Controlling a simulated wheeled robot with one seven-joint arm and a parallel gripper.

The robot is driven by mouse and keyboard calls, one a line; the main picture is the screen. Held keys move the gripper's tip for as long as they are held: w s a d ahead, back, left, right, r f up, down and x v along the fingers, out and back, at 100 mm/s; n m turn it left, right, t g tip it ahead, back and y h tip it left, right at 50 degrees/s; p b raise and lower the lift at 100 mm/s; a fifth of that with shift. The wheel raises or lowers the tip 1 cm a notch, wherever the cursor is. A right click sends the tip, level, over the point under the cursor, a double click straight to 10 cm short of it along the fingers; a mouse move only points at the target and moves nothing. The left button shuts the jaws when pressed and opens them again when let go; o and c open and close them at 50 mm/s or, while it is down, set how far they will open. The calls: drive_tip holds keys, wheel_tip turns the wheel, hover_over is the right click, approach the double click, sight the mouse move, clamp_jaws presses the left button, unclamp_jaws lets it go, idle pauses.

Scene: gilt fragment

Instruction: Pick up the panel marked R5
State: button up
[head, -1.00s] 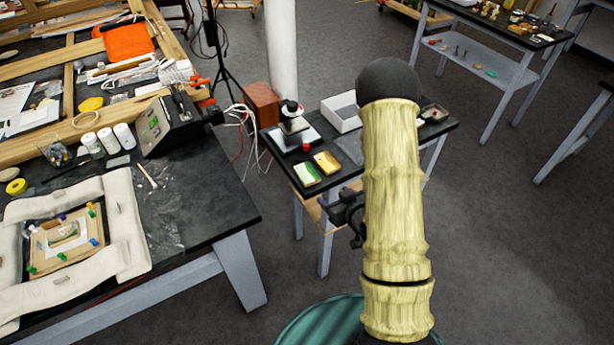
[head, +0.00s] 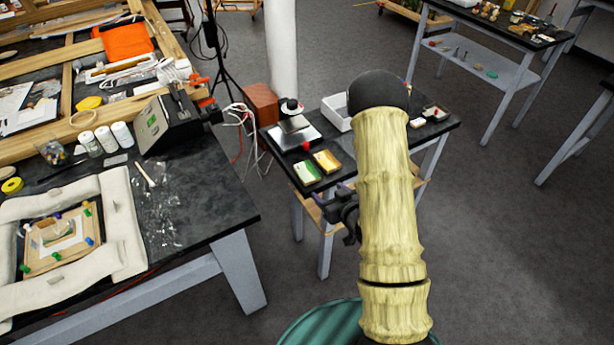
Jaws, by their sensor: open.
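No R5 mark is readable at this size, so I cannot tell which piece bears it. Two small panels lie side by side on the small black table (head: 437,130): a green and pale one (head: 306,173) and a yellow-orange and pale one (head: 327,161). My gripper (head: 343,212) is dark, open, and partly hidden behind my pale yellow arm. In the picture it shows just below and right of the two panels, at the table's front edge. I see nothing held, but its fingertips are not clear.
A silver scale-like device (head: 294,134), a red knob (head: 306,146) and a white box (head: 338,110) stand behind the panels. My arm hides the table's middle. The large workbench (head: 205,190) on the left is crowded. Grey floor (head: 500,250) is open on the right.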

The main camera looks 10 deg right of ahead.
drive_tip(key=p, duration=0.2)
approach(308, 173)
drive_tip(key=x, duration=0.2)
drive_tip(key=shift+w+a+f, duration=0.15)
drive_tip(key=shift+w+a, duration=0.05)
drive_tip(key=shift+w, duration=0.1)
drive_tip(key=shift+p+x, duration=1.1)
drive_tip(key=shift+x, duration=0.85)
drive_tip(key=shift+w+f, duration=0.3)
drive_tip(key=shift+w, duration=0.35)
drive_tip(key=c, duration=0.7)
drive_tip(key=shift+r, duration=0.1)
drive_tip(key=shift+c, duration=0.2)
wheel_tip(308, 173, up, 10)
drive_tip(key=b, duration=0.2)
